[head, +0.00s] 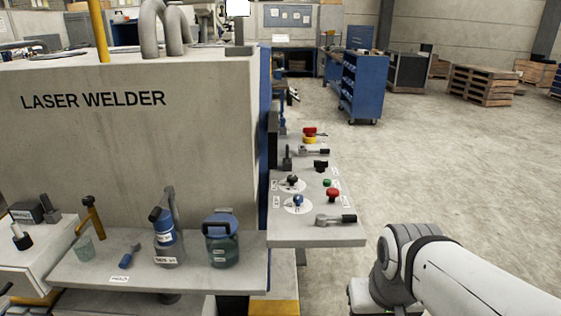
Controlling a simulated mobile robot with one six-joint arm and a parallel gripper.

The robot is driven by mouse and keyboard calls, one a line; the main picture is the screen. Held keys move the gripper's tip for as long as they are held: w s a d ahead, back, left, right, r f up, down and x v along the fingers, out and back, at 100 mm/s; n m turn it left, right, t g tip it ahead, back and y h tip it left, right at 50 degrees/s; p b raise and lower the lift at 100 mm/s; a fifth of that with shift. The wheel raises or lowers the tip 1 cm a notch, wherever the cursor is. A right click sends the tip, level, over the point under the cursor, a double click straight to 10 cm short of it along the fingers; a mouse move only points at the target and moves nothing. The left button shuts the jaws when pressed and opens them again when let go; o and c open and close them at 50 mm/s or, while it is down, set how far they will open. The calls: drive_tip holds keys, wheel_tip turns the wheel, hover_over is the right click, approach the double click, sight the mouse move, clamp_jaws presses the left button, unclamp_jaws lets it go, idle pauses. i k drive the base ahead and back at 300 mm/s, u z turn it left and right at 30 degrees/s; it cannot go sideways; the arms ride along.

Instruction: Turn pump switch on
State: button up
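A grey control panel (315,232) juts out from the right side of the laser welder (130,130). It carries a black knob (292,181) and a blue knob (298,200), each on a pale round dial. It also has a green button (327,183), a red button (333,194) and a black-handled lever (336,219) near the front edge. The labels are too small to read, so I cannot tell which control is the pump switch. My arm comes in at the lower right, apart from the panel; my gripper is not in view.
A shelf (200,285) in front of the welder holds a blue-topped spray bottle (165,240), a blue-lidded jar (221,240) and a clear cup (84,248). Farther back stand a blue cart (362,88) and wooden pallets (484,85). The floor right of the panel is clear.

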sight(320, 166)
drive_tip(key=i, duration=1)
drive_tip(key=u, duration=0.05)
